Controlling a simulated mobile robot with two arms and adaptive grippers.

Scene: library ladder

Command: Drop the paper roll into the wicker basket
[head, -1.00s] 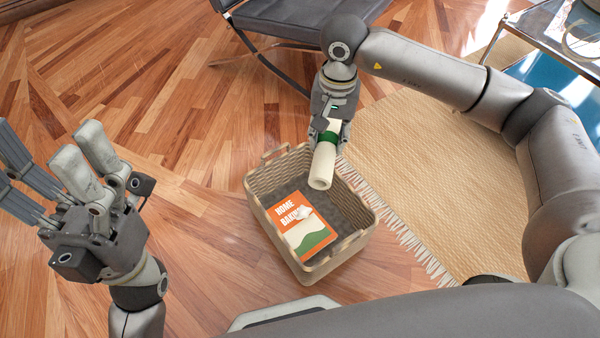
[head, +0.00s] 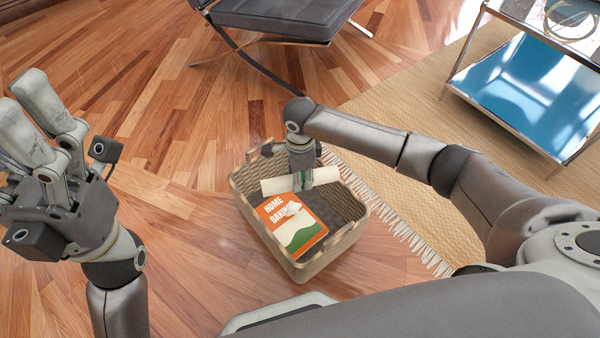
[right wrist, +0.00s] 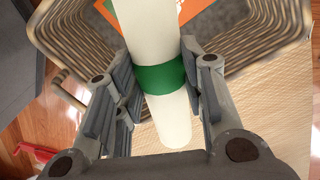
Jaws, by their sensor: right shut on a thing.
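The paper roll (head: 325,176) is a cream tube with a green band. My right gripper (head: 301,184) is shut on it around the band, which shows clearly in the right wrist view (right wrist: 158,78). The roll lies roughly level across the far part of the wicker basket (head: 340,240), over its opening. The gripper points down from above. The basket stands on the wood floor with an orange book (head: 291,226) titled "HOME BAKING" inside. I cannot tell how far the roll is below the rim. My left gripper (head: 45,125) is raised at the left, fingers apart, empty and away from the basket.
A woven fringed rug (head: 385,140) lies right of the basket. A dark grey chair (head: 280,18) stands behind. A metal-framed table with a blue shelf (head: 530,85) is at the upper right. Bare wood floor is clear left of the basket.

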